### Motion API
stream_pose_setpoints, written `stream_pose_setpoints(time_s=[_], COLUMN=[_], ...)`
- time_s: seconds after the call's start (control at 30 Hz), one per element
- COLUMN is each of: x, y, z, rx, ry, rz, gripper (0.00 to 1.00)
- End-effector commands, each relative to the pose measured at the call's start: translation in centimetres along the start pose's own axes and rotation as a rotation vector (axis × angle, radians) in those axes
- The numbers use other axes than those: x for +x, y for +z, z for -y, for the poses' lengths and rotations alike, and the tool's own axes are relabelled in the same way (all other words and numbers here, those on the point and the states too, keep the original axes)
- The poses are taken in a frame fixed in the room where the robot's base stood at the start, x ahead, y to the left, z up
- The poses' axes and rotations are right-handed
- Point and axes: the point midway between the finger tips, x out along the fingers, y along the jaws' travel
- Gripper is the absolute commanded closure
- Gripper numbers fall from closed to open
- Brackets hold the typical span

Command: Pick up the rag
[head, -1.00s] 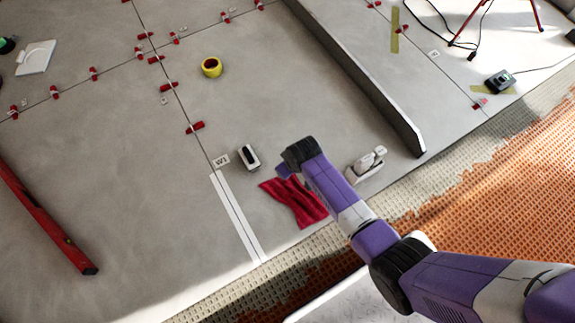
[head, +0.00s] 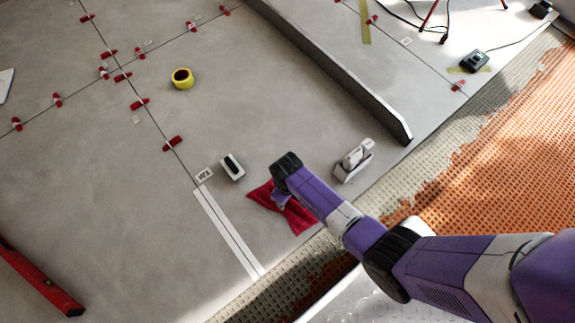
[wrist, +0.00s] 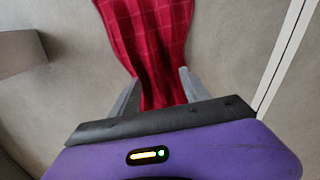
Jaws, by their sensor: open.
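The red rag (head: 290,212) lies crumpled on the grey tiles near the front edge of the tiled area. My arm hides part of it in the head view. In the wrist view the rag (wrist: 148,40) shows a checked weave and runs down between the two fingers of my gripper (wrist: 157,92). The fingers are apart, one on each side of the rag's narrow middle. The wrist view does not show whether the fingertips touch the tile. The gripper (head: 281,198) is mostly hidden behind my arm in the head view.
A small white-and-black device (head: 232,166) lies left of the rag, by a W1 label (head: 204,175) and white strip (head: 228,232). A white tool (head: 354,160) stands to the right. A long grey bar (head: 330,65) lies behind. A yellow tape roll (head: 182,78) is farther back.

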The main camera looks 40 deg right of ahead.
Motion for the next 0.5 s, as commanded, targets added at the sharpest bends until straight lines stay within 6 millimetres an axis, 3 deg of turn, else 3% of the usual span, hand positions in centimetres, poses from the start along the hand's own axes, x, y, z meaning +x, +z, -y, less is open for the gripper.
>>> stream_pose_setpoints(time_s=[0.03, 0.1, 0.37, 0.4, 0.5], x=[1.31, 1.94, 2.02, 2.01, 2.01], y=[0.01, 0.03, -0.01, -0.01, -0.01], z=[-0.04, -0.04, -0.03, -0.03, -0.03], rx=[0.0, 0.001, 0.001, 0.001, 0.001], ry=[0.0, 0.0, 0.0, 0.0, 0.0], rz=[0.001, 0.002, 0.0, 0.0, 0.0], gripper=[0.45, 0.45, 0.45, 0.47, 0.67])
